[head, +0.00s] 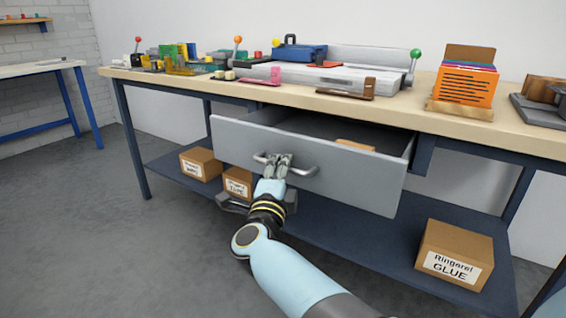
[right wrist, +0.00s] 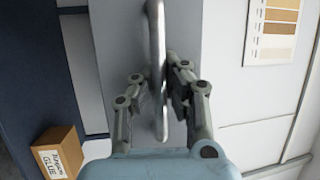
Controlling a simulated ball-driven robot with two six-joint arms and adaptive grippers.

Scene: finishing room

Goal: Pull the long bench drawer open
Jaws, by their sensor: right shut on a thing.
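The long bench drawer (head: 345,180) is grey and hangs under the wooden bench top (head: 330,103). It stands partly open, with its dark inside and a light brown item (head: 355,145) showing. Its bar handle (head: 304,172) runs across the front; in the right wrist view the handle (right wrist: 157,40) runs upright between the fingers. My right gripper (head: 279,160) is shut on the handle, and its fingers also show in the right wrist view (right wrist: 157,88). My left gripper is not in view.
On the lower shelf stand a glue box (head: 455,254) at the right and smaller boxes (head: 201,163) at the left. An orange sheet stack (head: 466,84) and a blue toolbox (head: 299,52) are on the bench top. The floor (head: 90,220) at the left is clear.

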